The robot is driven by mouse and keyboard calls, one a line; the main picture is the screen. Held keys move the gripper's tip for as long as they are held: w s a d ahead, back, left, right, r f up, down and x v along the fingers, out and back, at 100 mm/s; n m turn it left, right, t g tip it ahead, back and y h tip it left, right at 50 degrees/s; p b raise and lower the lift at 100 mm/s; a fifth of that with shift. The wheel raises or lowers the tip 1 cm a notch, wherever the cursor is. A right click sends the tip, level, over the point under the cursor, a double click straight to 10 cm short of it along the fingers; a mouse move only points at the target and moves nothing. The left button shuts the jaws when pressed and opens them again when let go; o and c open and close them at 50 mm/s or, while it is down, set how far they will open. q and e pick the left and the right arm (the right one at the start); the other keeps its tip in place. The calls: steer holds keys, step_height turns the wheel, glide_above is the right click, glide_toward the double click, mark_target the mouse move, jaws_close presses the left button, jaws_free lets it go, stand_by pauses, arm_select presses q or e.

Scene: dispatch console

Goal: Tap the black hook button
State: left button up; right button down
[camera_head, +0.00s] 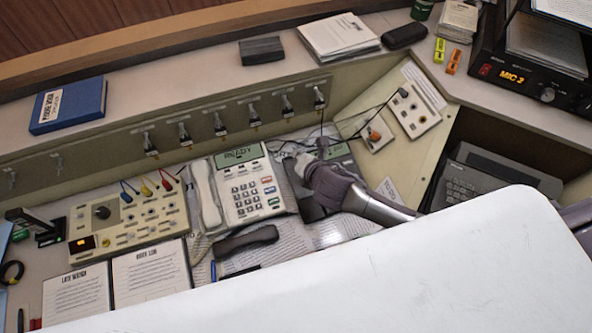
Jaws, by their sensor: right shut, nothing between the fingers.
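My right gripper (306,168) is shut and empty. Its arm comes in from the right, and its tips point left, over a dark desk phone (310,204) just right of the cream phone. The gripper and wrist cover much of this dark phone, and I cannot make out a black hook button on it. A black handset (247,241) lies off to the left, below the cream phone (249,190). The cream phone has its pale handset (204,194) on its left side and a display reading READY. I cannot tell whether the gripper touches anything. My left gripper is not in view.
A cream control box (128,218) and paper pads (150,271) lie left of the phones. A row of toggle switches (253,113) lines the panel behind. Thin black cables run near the gripper from a socket plate (414,108). A large white surface hides the lower right.

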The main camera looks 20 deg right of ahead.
mark_target(293, 160)
steer(key=f+b, duration=0.2)
steer(key=f, duration=0.1)
steer(key=shift+w, duration=0.2)
steer(key=shift+w+f+b, duration=0.15)
steer(key=shift+f+b, duration=0.2)
steer(key=shift+f, duration=0.25)
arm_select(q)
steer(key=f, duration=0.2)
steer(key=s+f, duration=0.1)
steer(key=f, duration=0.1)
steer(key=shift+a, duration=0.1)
arm_select(e)
steer(key=shift+f, duration=0.1)
steer(key=shift+f, duration=0.1)
steer(key=shift+w+f, duration=0.1)
steer(key=shift+f, duration=0.25)
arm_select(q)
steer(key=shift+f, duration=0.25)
arm_select(e)
steer(key=shift+f, duration=0.4)
stand_by(0.4)
arm_select(q)
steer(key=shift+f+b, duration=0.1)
steer(key=shift+b, duration=0.3)
arm_select(e)
steer(key=shift+f, duration=0.4)
steer(key=shift+s, duration=0.2)
